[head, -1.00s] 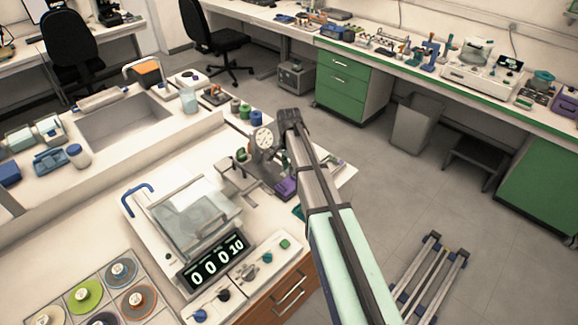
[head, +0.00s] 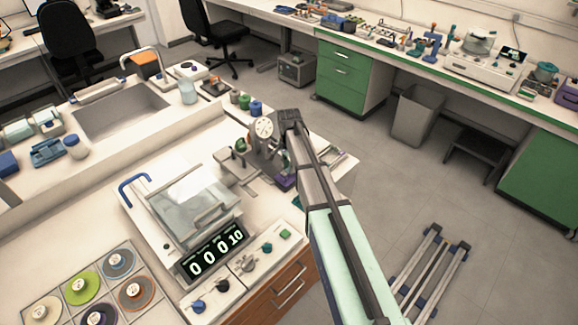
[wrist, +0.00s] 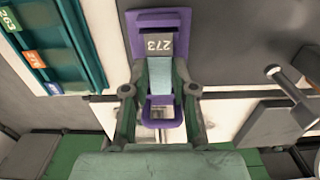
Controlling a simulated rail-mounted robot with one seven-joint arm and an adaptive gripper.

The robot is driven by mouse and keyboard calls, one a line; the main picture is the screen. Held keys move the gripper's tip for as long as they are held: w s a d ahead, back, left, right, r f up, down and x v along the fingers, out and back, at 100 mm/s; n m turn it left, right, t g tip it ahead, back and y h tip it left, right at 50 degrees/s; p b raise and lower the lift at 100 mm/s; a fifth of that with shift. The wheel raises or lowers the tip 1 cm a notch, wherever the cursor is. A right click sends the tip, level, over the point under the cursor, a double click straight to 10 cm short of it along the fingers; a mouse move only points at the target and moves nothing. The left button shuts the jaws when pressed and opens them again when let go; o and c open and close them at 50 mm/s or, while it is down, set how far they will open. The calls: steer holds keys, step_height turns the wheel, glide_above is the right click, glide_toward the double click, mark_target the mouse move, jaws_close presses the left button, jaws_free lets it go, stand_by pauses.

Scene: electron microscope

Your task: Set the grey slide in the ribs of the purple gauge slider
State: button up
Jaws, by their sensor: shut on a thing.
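The purple gauge slider (wrist: 145,33) lies under my gripper in the wrist view, with its upper plate and a lower frame showing. In the head view a small purple part of it (head: 285,183) shows beside my arm. The grey slide (wrist: 158,46) has a label reading 273 and a pale lower part between my fingers. It lies over the purple slider, lined up with its length. My gripper (wrist: 160,82) is shut on the slide from both sides. I cannot tell whether the slide sits down between the ribs, as the fingers hide its edges.
A teal rack (wrist: 70,45) with coloured labels stands left of the slider. A grey metal part with a knob (wrist: 275,118) stands to the right. In the head view a dial gauge (head: 264,128) is close to my gripper, and a counter display (head: 212,253) stands nearer.

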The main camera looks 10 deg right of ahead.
steer(key=shift+f, duration=0.35)
stand_by(0.5)
steer(key=o, duration=0.8)
steer(key=shift+r, duration=0.1)
step_height(320, 180, up, 12)
stand_by(0.8)
